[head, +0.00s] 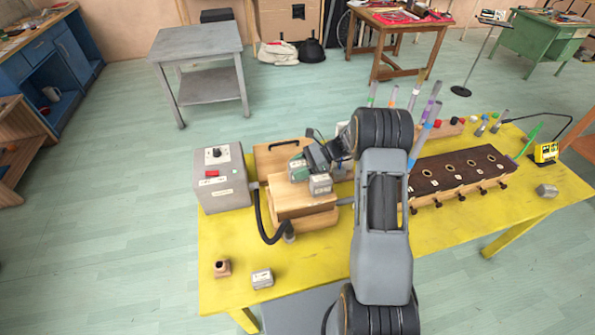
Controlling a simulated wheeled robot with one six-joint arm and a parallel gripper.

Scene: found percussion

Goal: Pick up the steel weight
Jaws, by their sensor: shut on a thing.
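A small grey block that looks like the steel weight (320,184) is at my gripper, over the wooden box (300,206) on the yellow table. My gripper (311,175) reaches in from the right, its dark wrist tilted down to the left, and is shut on the steel weight. A greenish-grey piece shows just left of the weight; I cannot tell whether it is part of my gripper. The fingertips are small and partly hidden. I cannot tell whether the weight touches the box top or hangs just above it.
Similar grey blocks sit at the table's front left (262,278) and right end (546,191). A grey control box (222,178) with a black cable stands left. A dark-topped wooden instrument (462,170) lies right.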

